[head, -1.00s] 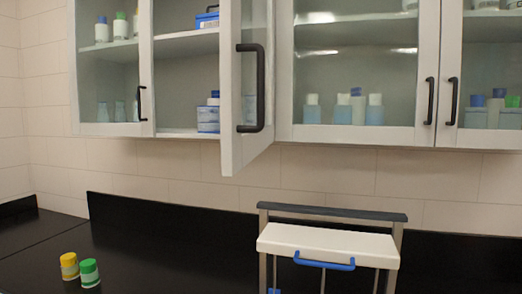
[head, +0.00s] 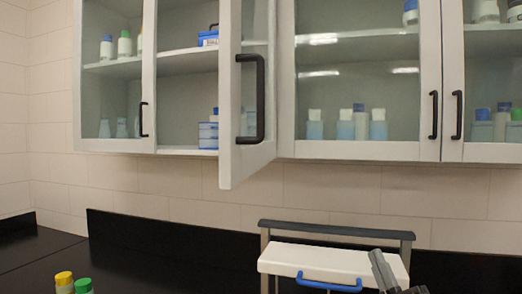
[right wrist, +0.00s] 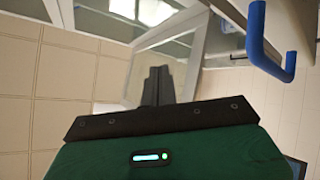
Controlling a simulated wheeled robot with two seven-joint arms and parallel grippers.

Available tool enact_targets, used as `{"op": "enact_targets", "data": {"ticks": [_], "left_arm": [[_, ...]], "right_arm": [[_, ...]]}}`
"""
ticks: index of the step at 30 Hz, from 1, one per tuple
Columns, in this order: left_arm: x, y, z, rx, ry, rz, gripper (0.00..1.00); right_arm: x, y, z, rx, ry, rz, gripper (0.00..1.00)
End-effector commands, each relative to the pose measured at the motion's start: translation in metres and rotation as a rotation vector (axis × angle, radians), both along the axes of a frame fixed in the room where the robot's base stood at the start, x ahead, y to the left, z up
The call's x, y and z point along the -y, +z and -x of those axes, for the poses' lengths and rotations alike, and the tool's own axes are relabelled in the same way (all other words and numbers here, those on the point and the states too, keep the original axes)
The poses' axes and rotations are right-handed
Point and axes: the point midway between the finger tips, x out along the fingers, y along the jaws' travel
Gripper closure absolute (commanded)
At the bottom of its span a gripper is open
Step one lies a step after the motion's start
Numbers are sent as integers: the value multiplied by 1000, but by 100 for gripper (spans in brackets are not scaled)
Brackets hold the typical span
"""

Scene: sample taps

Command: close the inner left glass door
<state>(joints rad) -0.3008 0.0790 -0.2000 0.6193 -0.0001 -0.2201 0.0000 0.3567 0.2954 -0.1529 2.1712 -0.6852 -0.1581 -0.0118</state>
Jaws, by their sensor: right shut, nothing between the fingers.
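The inner left glass door (head: 231,120) of the wall cabinet stands open in the head view, swung out toward me. Its hinge side is on the right and its free edge on the left. Its black bar handle (head: 260,98) is on the face turned toward me. My right gripper (head: 380,262) shows at the lower right of the head view, well below and right of the door, apart from it. In the right wrist view its fingers (right wrist: 155,85) are together and empty. My left gripper is in no view.
A white-topped stand (head: 325,260) with a blue handle (head: 330,283) is below the cabinets; a blue handle (right wrist: 268,45) shows close in the right wrist view. Yellow- and green-capped bottles (head: 65,282) stand on the black counter (head: 30,255). Bottles and boxes fill the shelves.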

Motion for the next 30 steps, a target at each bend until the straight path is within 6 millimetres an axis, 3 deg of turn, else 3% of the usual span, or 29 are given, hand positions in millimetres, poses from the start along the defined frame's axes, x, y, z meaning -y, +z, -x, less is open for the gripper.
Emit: {"op": "enact_targets", "data": {"ticks": [1,6,12,20,24,30], "left_arm": [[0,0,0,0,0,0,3],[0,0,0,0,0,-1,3],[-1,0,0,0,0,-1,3],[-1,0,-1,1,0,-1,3],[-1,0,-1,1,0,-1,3],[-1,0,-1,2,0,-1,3]], "right_arm": [[-8,30,5,102,9,72,100],[-40,102,28,401,32,338,100],[-75,157,57,696,33,685,100],[-99,198,77,955,-11,1181,100],[-97,212,79,1014,-44,1415,100],[-89,221,79,1029,-72,1600,100]]}}
